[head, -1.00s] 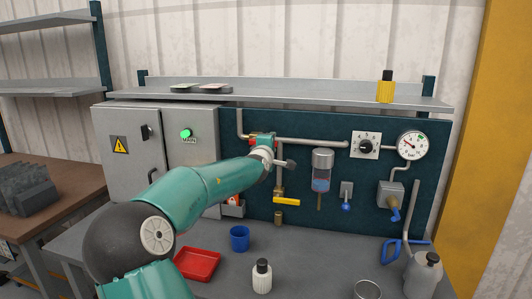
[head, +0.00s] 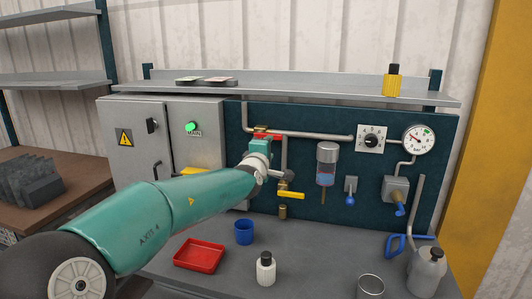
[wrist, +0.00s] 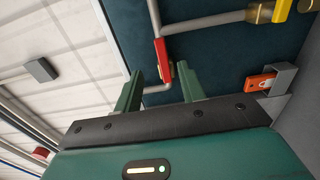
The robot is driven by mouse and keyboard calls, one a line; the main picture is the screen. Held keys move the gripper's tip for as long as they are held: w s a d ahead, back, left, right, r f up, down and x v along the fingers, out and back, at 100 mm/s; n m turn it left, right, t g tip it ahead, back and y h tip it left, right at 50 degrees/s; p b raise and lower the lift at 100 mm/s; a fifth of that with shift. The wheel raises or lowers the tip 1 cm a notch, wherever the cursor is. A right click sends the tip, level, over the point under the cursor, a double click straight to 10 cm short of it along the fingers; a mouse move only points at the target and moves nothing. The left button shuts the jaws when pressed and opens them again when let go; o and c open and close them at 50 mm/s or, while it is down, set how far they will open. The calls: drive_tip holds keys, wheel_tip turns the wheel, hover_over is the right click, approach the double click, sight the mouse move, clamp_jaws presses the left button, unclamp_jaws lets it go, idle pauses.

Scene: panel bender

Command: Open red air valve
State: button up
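The red air valve's lever (head: 275,136) shows in the head view on the horizontal pipe at the upper left of the dark panel. It lies roughly along the pipe. In the wrist view the red lever (wrist: 161,58) also runs in line with a grey pipe. My gripper (wrist: 158,70) is open and empty, and the lever's lower end shows between its two green fingers. I see no clear contact, and the depth gap is hard to judge. In the head view my wrist hides part of the panel just below the valve.
A yellow lever (head: 291,195) sits lower on the panel; a filter bowl (head: 327,165), dial (head: 371,140) and gauge (head: 419,140) are to the right. An orange item in a grey holder (wrist: 284,80) is near my right finger. A shelf (head: 300,91) overhangs the panel.

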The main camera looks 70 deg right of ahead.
drive_tip(key=shift+s+a, duration=0.15)
drive_tip(key=shift+a, duration=0.9)
